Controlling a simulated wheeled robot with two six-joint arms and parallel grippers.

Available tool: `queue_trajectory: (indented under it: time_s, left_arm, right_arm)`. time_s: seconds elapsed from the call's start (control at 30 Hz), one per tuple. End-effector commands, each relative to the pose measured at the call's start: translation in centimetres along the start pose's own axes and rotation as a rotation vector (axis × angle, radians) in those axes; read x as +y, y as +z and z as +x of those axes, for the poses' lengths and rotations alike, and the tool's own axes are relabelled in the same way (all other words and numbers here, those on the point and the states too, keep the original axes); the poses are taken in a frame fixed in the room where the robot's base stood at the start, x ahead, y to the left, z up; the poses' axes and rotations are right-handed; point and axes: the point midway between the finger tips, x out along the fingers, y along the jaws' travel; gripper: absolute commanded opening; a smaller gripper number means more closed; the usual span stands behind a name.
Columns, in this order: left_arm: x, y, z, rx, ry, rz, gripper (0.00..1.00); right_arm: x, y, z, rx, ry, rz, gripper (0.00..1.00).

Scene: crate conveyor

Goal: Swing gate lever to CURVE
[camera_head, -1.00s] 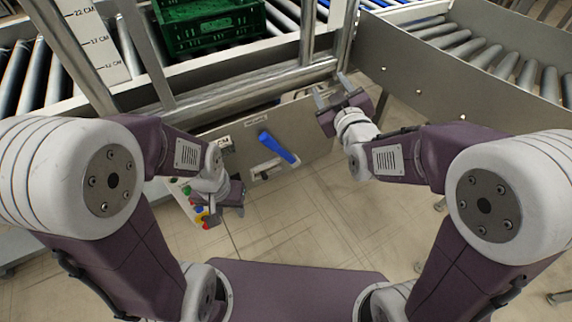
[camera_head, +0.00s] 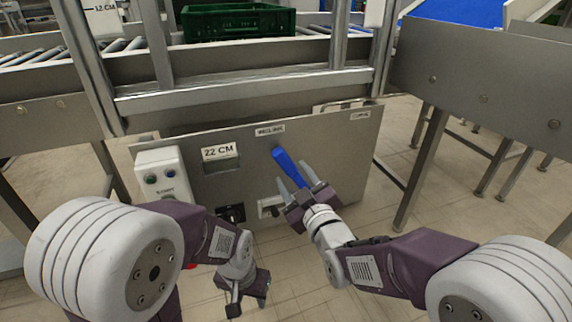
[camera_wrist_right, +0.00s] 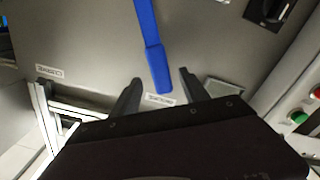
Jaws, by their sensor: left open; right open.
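The blue gate lever (camera_head: 290,168) is on the grey front panel (camera_head: 345,150). Its upper end lies just below the INCLINE label (camera_head: 270,129); the CURVE label (camera_head: 360,115) is at the panel's upper right. My right gripper (camera_head: 294,177) is open in front of the lever, its fingers pointing up at the panel. In the right wrist view the lever's handle (camera_wrist_right: 157,70) lies between the open fingertips (camera_wrist_right: 159,77), with gaps on both sides. My left gripper (camera_head: 248,300) is open and empty, low in front of the panel.
A control box (camera_head: 160,170) with coloured buttons is at the panel's left. A 22 CM display (camera_head: 221,160) and a black switch (camera_head: 231,213) are beside it. A green crate (camera_head: 238,22) stands on the rollers behind the metal frame. Open floor lies to the right.

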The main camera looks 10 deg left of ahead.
Motion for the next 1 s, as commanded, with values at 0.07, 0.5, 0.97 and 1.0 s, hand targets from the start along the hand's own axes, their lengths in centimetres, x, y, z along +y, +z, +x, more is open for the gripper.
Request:
queue_trajectory:
  time_s: [0.07, 0.5, 0.97, 1.0]
  left_arm:
    - [0.0, -0.1, -1.4, 0.0, 0.0, 0.0, 0.43]
    - [0.0, 0.1, 1.0, 0.0, 0.0, 0.0, 0.43]
    - [0.0, 0.1, 1.0, 0.0, 0.0, 0.0, 0.43]
    - [0.0, 0.1, 1.0, 0.0, 0.0, 0.0, 0.43]
  right_arm:
    - [0.2, -0.4, 1.8, -0.003, -0.001, 0.0, 0.53]
    - [0.0, 0.0, 6.3, -0.001, 0.0, 0.0, 0.53]
    - [0.0, 0.0, 6.2, -0.001, 0.0, 0.0, 0.0]
    - [0.0, 0.0, 6.2, -0.001, 0.0, 0.0, 0.0]
